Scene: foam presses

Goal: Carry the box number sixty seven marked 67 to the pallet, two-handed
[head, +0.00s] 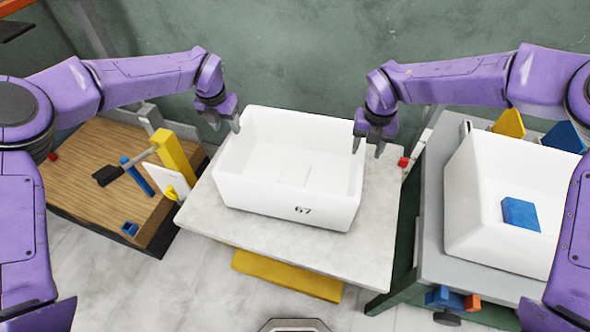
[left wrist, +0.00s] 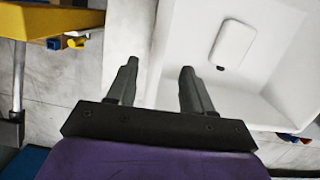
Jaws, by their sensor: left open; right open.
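The white foam box marked 67 (head: 285,203) stands upright and open-topped on a pale stone-like table in the middle of the head view. My right gripper (head: 369,146) is open by the box's rear right corner, close to the right wall.
The pale table (head: 290,245) has bare room in front and right of the box. Another white box (head: 470,225) with a blue block (head: 521,214) stands on a right-hand bench. A wooden bench (head: 90,175) with a yellow post (head: 173,156) is at left. A red block (head: 403,162) sits at right.

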